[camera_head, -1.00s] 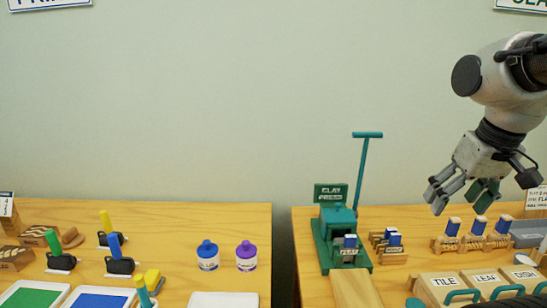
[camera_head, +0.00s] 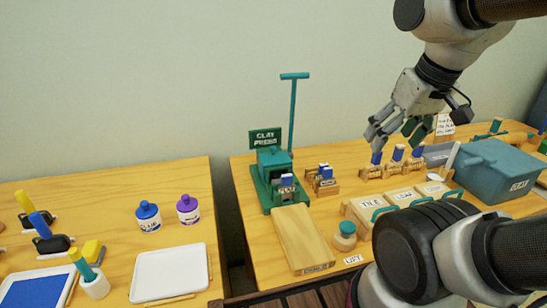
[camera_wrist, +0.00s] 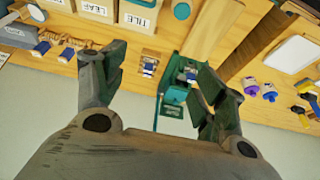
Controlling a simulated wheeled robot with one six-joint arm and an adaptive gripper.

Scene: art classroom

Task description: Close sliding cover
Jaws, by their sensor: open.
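A teal bin (camera_head: 495,172) with a flat teal top and a small white label stands at the right of the right table. I cannot tell for sure which part is the sliding cover, or how far it stands open. Wooden boxes labelled TILE (camera_head: 368,208), LEAF (camera_head: 403,197) and DISH (camera_head: 434,188), with teal handles at the front, stand left of the bin. My gripper (camera_head: 395,138) is open and empty, above the back of the right table, left of the bin and apart from it. Its open fingers also show in the wrist view (camera_wrist: 160,75).
A green clay press (camera_head: 274,164) with a tall lever stands at the table's left, behind a wooden board (camera_head: 302,238). Small stamps (camera_head: 397,153) stand below my gripper. A gap separates the left table with a white tray (camera_head: 169,273). My arm hides the front right.

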